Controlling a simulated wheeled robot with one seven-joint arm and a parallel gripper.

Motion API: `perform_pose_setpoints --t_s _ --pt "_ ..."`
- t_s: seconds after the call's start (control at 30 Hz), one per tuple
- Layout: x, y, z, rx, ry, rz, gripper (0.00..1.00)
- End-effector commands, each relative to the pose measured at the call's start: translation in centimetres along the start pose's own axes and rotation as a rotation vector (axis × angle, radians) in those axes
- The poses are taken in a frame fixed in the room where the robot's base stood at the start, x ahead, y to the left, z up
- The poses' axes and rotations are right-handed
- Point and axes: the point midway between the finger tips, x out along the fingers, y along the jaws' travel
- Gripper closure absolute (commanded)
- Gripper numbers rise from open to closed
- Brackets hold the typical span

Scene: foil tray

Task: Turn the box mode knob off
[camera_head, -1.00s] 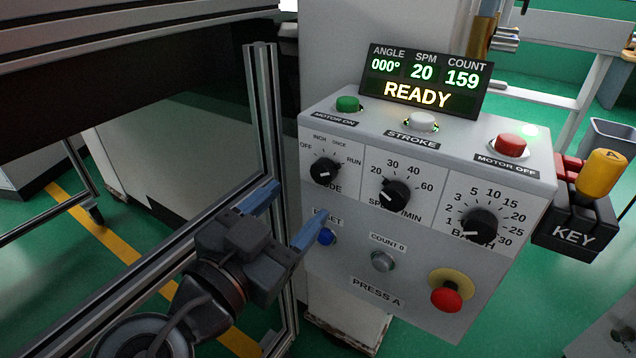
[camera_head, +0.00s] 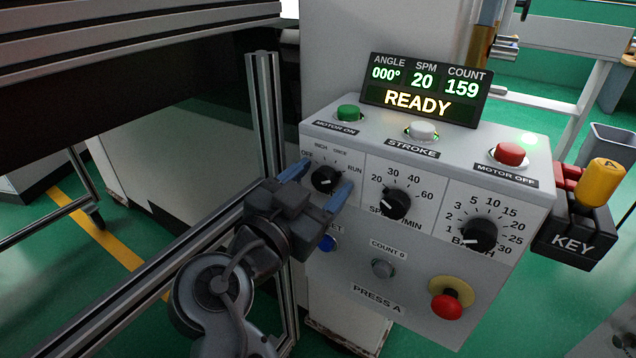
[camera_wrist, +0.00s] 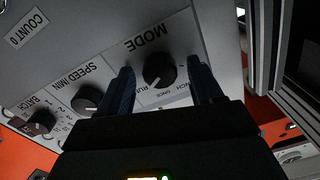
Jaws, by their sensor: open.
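The mode knob (camera_head: 325,180) is a round black knob at the upper left of the grey control box's front (camera_head: 345,262). OFF, INCH, ONCE and RUN are printed around it. My gripper (camera_head: 319,181) is open, with one blue finger on each side of the knob in the head view. The wrist view also shows the knob (camera_wrist: 158,71) between the two fingers (camera_wrist: 162,76), with visible gaps. No contact is clear. The MODE label is hidden in the head view.
The speed knob (camera_head: 396,204) and batch knob (camera_head: 480,236) sit to the right. The blue reset button (camera_head: 327,243) is just below my gripper; a red emergency button (camera_head: 446,307) is lower right. A metal frame post (camera_head: 266,120) stands close on the left. The display (camera_head: 425,88) reads READY.

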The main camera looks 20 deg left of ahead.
Motion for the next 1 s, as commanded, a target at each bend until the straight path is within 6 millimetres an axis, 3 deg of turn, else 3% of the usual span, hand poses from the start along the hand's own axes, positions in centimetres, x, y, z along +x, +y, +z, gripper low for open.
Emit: perform_pose_setpoints --t_s 0.07,0.6,1.0 --pt "-0.02 0.00 0.01 0.000 0.000 0.000 0.40" --pt "-0.05 0.00 0.01 0.000 0.000 0.000 0.91" --pt "-0.05 -0.02 0.00 -0.084 -0.003 0.000 0.91"
